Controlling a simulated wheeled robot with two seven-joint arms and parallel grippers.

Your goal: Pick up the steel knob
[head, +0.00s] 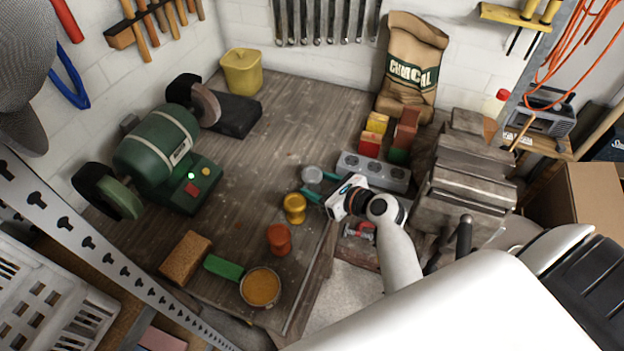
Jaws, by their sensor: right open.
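The steel knob (312,174) is a small grey rounded piece on the dark wooden workbench (245,150), near the middle of the head view. My right gripper (317,187) comes in from the right, low over the bench, with its teal fingers apart. The fingertips are right at the knob's near side, one to its right and one just below it in the picture. I cannot tell whether they touch it. My left gripper is not in view.
A brass knob (295,208) stands close by the near fingertip, and a copper-red knob (279,239) is nearer the front edge. A grey socket strip (373,171) and a vise (470,172) lie to the right. A green bench grinder (160,150) stands left.

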